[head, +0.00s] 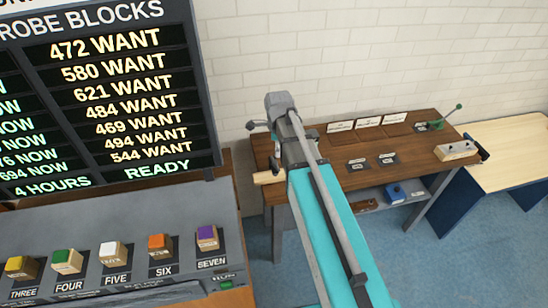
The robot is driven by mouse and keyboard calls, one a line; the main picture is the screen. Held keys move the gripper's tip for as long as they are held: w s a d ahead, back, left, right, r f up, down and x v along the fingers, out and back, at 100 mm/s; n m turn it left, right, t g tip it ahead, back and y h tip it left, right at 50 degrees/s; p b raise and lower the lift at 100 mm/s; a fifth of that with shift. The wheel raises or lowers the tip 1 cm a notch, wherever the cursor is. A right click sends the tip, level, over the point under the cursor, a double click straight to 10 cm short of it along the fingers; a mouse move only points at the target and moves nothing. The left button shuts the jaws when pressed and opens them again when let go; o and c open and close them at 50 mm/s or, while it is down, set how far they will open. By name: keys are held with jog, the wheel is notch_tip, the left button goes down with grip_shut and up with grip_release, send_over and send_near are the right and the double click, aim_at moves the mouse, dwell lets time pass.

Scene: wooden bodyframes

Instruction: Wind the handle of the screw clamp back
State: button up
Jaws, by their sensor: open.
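I cannot pick out the screw clamp or its handle with certainty. A pale wooden piece (267,177) juts from the left side of the brown workbench (350,172), partly behind my arm. A small dark part with a rounded end (257,125) shows just left of my arm, near the bench's back left corner; I cannot tell what it belongs to. A small green device with a raised, green-knobbed lever (440,117) stands at the bench's back right. A dark fitting (482,150) sits at its right end. My arm crosses the bench's left part; my gripper's fingers are hidden.
A pale block with dark knobs (457,150) lies near the bench's front right. White cards (368,121) stand along its back, and a blue item (395,193) sits on its shelf. A console with coloured blocks (115,255) is at left. Blue floor (400,265) lies in front.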

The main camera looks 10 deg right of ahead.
aim_at(275, 162)
jog(key=w+r+m, duration=0.1)
jog(key=m, duration=0.1)
jog(key=w+m+p, duration=0.1)
jog(key=m, duration=0.1)
jog(key=w+r+m+p, duration=0.1)
jog(key=shift+w+r+m, duration=0.3)
jog(key=shift+m, duration=0.1)
jog(key=shift+f, duration=0.15)
notch_tip(275, 162, down, 14)
jog(key=b, duration=1.3)
jog(key=shift+r+b, duration=0.25)
jog(key=shift+b, duration=0.1)
